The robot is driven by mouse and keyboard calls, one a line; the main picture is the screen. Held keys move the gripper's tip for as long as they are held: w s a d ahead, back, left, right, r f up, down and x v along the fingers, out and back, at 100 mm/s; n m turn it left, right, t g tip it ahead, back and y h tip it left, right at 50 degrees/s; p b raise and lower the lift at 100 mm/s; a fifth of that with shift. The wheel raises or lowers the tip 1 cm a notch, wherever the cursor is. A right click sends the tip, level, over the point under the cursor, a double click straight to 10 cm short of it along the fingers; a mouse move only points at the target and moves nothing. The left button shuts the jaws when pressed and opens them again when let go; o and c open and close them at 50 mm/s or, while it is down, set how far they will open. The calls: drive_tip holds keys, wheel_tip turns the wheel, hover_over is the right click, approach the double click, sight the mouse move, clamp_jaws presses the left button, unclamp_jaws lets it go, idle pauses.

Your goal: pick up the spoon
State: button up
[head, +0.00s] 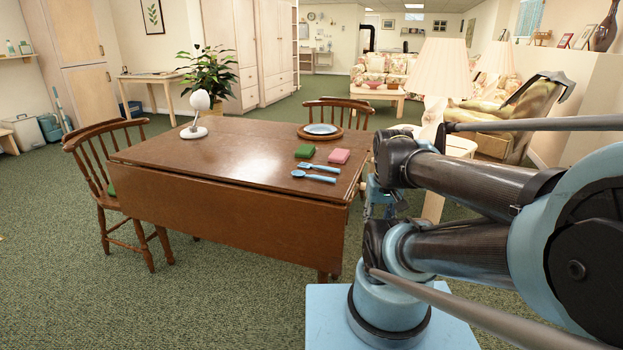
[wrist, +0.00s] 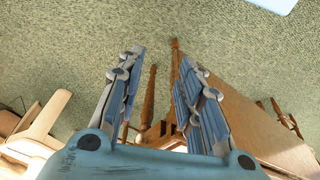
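Two light-blue utensils lie side by side near the right edge of the brown wooden table (head: 225,155) in the head view. The nearer one, with a rounded bowl at its left end, looks like the spoon (head: 316,178). The other blue utensil (head: 321,168) lies just behind it; its head is too small to tell for sure. My gripper (wrist: 160,60) is open and empty in the wrist view, its two blue fingers apart over green carpet. In the head view it hangs beside the table's right side, partly hidden by my arm. The spoon is not visible in the wrist view.
Wooden chairs (head: 104,170) flank the table. A lamp (head: 443,68) stands behind my arm.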

drive_tip(key=o, duration=0.4)
drive_tip(key=shift+s+r, duration=0.1)
drive_tip(key=shift+o, duration=0.8)
drive_tip(key=shift+a+r+n, duration=0.2)
drive_tip(key=shift+r+n, duration=0.1)
drive_tip(key=shift+r, duration=0.65)
wheel_tip(320, 180, up, 16)
drive_tip(key=n+g, duration=0.2)
drive_tip(key=n, duration=1)
hover_over(303, 174)
drive_tip(key=f, duration=1.7)
drive_tip(key=shift+s+d, duration=0.1)
drive_tip(key=shift+s, duration=0.1)
